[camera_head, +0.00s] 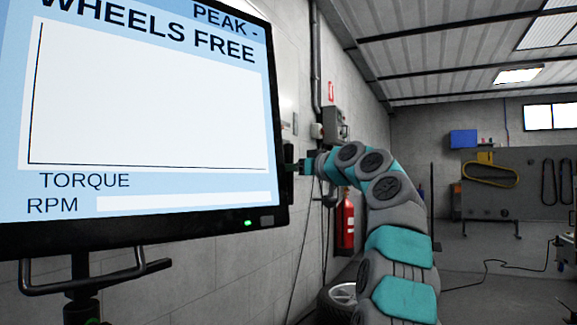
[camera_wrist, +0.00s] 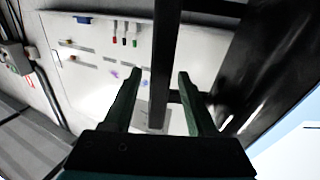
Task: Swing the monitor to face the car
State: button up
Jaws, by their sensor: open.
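The monitor (camera_head: 150,110) fills the left of the head view, with its lit screen towards me, reading "WHEELS FREE", "TORQUE" and "RPM". A tubular handle (camera_head: 95,280) shows below its lower edge. My gripper (camera_head: 293,167) is at the monitor's right edge, and its fingertips are partly hidden there. In the wrist view my gripper (camera_wrist: 157,80) is open, with a dark upright bar (camera_wrist: 162,60) between its fingers. I cannot tell whether a finger touches the bar. A pale blue strip of the screen (camera_wrist: 290,145) shows at lower right. No car is in view.
A red fire extinguisher (camera_head: 345,222) hangs on the wall behind my arm. A wheel (camera_head: 340,297) lies low near it. A grey tool panel (camera_head: 520,190) stands at the right. A whiteboard (camera_wrist: 85,70) is behind the bar. The floor at lower right looks mostly clear, with a cable.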

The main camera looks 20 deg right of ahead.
jog(key=shift+c, duration=0.2)
grip_shut()
dwell(0.3)
dwell(1.0)
